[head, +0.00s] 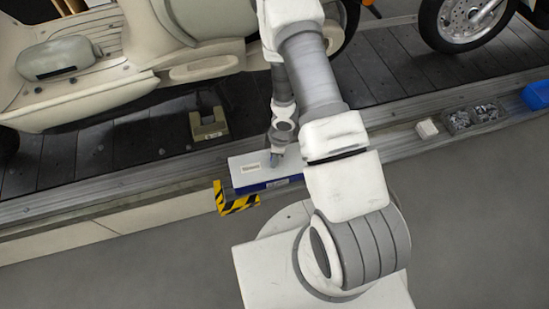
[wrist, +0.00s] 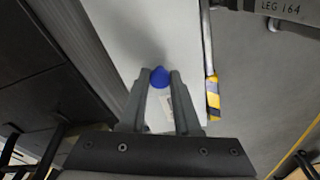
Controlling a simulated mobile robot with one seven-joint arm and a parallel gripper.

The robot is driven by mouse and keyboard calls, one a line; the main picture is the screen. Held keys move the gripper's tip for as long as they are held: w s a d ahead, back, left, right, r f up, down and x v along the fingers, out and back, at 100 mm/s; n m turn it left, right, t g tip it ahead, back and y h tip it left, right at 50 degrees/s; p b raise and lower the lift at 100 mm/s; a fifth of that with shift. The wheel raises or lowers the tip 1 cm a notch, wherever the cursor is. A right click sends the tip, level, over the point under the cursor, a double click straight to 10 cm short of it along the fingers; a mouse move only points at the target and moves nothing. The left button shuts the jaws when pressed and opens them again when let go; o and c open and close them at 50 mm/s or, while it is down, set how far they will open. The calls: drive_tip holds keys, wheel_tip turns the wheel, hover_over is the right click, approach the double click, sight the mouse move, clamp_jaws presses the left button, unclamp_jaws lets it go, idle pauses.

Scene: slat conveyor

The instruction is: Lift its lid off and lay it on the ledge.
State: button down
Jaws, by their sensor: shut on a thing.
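A box with a flat white lid (head: 245,177) and a blue body (head: 283,184) sits at the ledge. The lid also fills the upper middle of the wrist view (wrist: 150,35) and bears a small label. My gripper (head: 275,158) is over the lid's top. In the wrist view my gripper (wrist: 161,84) is shut on the lid's blue knob (wrist: 159,76). In the head view the lid lies right over the blue body; I cannot tell whether there is a gap. The grey ledge (head: 120,192) runs along the conveyor's near edge, partly hidden by my arm.
Black-and-yellow tape (head: 236,205) marks the edge beside the box. A cream scooter (head: 100,75) and another wheel (head: 465,20) stand on the slats. An olive bracket (head: 209,126) is behind the box. A small white box (head: 427,129), a parts tray (head: 473,117) and a blue bin (head: 537,95) are right.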

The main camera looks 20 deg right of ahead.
drive_tip(key=r+p, duration=0.1)
drive_tip(key=r, duration=0.2)
drive_tip(key=r+p, duration=0.1)
drive_tip(key=shift+d+r+p, duration=0.3)
drive_tip(key=d+r+p, duration=0.6)
drive_tip(key=d+p, duration=0.3)
drive_tip(key=d, duration=0.2)
drive_tip(key=shift+s, duration=0.4)
